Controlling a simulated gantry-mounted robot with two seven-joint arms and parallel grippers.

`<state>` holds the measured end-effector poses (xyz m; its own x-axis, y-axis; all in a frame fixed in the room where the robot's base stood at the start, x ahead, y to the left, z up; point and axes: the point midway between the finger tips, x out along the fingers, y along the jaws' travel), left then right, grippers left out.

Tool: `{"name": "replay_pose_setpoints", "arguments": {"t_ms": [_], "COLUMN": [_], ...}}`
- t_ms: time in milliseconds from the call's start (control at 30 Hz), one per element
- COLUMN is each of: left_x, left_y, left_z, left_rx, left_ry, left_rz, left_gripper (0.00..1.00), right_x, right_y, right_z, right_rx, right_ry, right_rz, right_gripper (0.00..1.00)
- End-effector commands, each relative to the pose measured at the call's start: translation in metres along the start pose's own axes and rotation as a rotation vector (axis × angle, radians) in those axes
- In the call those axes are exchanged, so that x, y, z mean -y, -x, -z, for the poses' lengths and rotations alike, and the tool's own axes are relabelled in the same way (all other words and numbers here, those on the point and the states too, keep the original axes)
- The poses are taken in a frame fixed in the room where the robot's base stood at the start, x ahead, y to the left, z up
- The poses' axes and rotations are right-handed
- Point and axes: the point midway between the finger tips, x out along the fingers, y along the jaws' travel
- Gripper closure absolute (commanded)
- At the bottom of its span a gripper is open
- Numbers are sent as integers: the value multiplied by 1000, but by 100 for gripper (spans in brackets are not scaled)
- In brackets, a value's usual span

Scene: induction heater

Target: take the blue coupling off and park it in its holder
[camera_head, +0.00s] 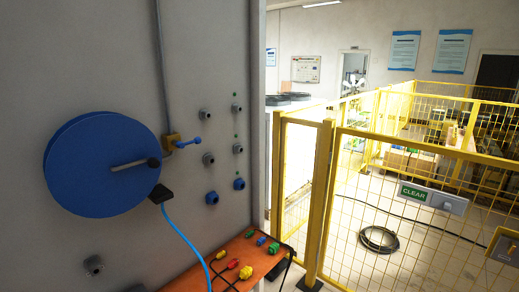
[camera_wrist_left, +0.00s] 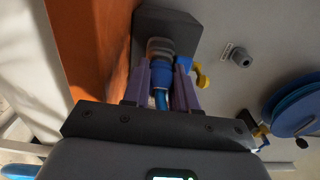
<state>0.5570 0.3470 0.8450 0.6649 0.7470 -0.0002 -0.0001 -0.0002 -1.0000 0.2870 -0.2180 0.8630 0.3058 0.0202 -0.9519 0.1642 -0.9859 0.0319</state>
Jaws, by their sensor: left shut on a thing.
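The blue coupling (camera_wrist_left: 162,62) shows in the left wrist view, with a ribbed grey-blue collar at its far end, against a dark block (camera_wrist_left: 182,28). I cannot tell how far it sits in the block. My left gripper (camera_wrist_left: 161,74) is shut on the coupling, one purple finger on each side. A blue hose (camera_wrist_left: 160,98) runs back from it between the fingers. Neither gripper shows in the head view, and my right gripper is in neither view.
The head view shows a grey panel with a large blue reel (camera_head: 95,165), a blue-handled valve (camera_head: 187,143) and several fittings. An orange shelf (camera_head: 195,278) below carries coloured couplings. Yellow fencing (camera_head: 325,190) stands right. In the wrist view, a yellow-and-blue part (camera_wrist_left: 201,76) sits close beside the right finger.

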Motion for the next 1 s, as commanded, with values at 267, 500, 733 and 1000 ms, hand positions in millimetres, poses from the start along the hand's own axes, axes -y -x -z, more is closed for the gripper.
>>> {"name": "replay_pose_setpoints", "arguments": {"t_ms": [267,500,733,1000], "left_x": [1,1,1,1], "left_y": [7,17,26,37], "left_z": [0,0,0,0], "left_rx": [0,-1,-1,0], "left_ry": [-1,0,0,0], "left_rz": [0,0,-1,0], "left_gripper": [100,100,100,100], "right_x": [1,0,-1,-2], "right_y": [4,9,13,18], "right_z": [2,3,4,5], "right_rx": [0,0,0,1], "right_ry": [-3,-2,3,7], "right_rz": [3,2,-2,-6], "right_gripper": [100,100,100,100]}}
